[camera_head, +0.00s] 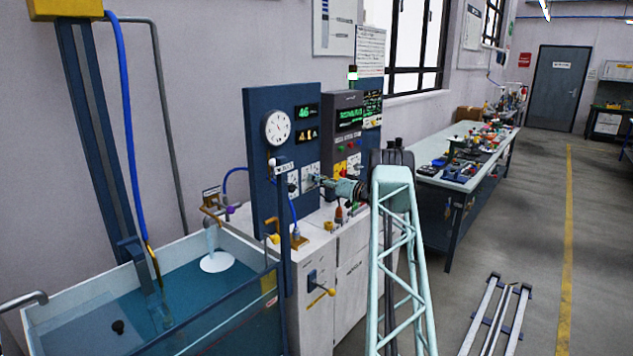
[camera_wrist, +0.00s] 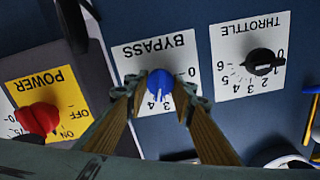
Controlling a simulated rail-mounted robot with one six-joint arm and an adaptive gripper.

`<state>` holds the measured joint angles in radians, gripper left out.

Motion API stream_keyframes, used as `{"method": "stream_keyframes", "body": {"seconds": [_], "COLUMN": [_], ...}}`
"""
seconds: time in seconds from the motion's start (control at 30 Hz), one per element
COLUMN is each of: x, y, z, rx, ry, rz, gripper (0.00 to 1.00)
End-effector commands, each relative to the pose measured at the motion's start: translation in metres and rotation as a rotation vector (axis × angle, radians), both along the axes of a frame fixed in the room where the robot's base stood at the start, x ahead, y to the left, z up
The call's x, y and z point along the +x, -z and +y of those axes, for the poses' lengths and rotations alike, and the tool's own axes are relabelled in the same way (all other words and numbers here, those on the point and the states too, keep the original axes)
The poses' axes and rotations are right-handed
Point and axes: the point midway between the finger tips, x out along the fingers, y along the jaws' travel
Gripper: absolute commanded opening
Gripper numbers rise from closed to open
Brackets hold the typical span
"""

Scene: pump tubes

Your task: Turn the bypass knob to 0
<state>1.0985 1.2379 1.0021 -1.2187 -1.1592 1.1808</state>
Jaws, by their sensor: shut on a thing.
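In the wrist view the blue bypass knob (camera_wrist: 159,82) sits on a white plate (camera_wrist: 153,52) marked BYPASS, which appears upside down. Its pale mark points down in the picture, near the 3 and 4; the exact value is hard to read. The 0 shows to the right of the knob. My gripper (camera_wrist: 159,88) has one finger on each side of the knob and is shut on it. In the head view my gripper (camera_head: 322,181) reaches the blue panel (camera_head: 261,150) from the right, and hides the knob there.
In the wrist view a black throttle knob (camera_wrist: 262,62) is on the right and a red power knob (camera_wrist: 38,118) on the left. In the head view a water tank (camera_head: 150,300) stands at left and a cluttered bench (camera_head: 470,165) at right.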

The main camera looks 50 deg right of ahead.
Motion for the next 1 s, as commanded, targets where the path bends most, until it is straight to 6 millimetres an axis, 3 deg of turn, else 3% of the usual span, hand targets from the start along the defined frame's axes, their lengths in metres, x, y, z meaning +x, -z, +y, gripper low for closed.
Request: {"method": "stream_keyframes", "body": {"seconds": [1.0], "x": [0.0002], "y": [0.0020], "z": [0.0033], "rx": [-0.798], "ry": [0.000], "rz": [0.049], "gripper": [0.13]}}
